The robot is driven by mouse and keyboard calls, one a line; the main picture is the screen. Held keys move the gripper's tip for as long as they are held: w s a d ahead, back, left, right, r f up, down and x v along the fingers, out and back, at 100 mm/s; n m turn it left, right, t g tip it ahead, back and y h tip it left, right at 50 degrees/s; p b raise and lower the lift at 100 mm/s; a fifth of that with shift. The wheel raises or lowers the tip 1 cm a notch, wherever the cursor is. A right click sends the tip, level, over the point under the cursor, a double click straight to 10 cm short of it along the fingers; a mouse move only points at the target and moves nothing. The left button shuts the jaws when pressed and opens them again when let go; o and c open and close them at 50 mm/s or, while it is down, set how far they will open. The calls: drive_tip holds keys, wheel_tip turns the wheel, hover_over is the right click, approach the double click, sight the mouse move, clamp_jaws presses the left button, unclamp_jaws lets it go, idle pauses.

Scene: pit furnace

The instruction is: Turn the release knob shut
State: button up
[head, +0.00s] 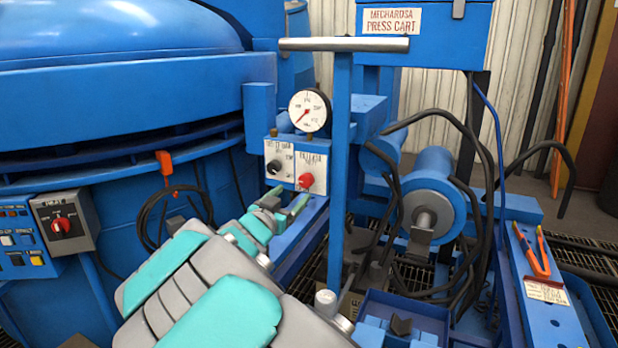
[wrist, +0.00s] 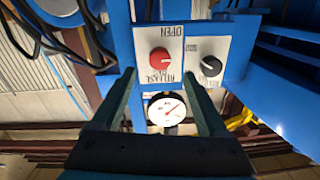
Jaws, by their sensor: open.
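The release knob (head: 306,181) is a red round knob on a white plate under the pressure gauge. It also shows in the wrist view (wrist: 160,58), where the picture is upside down and the plate reads RELEASE and OPEN. Its exact turn angle is too small to tell. My gripper (head: 286,203) is open and empty, its green fingers pointing at the panel, just below and left of the red knob in the head view. In the wrist view the gripper (wrist: 158,74) has its fingertips apart on either side of the knob, and I see no contact.
A black knob (head: 273,167) sits on the plate left of the red one. The white gauge (head: 309,110) is above. An upright blue post with a grey crossbar (head: 343,44) stands close to the right. Black hoses (head: 468,190) hang beside the blue cylinder.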

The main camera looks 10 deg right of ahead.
sight(304, 183)
drive_tip(key=shift+x, duration=3.75)
drive_tip(key=shift+c, duration=0.4)
clamp_jaws()
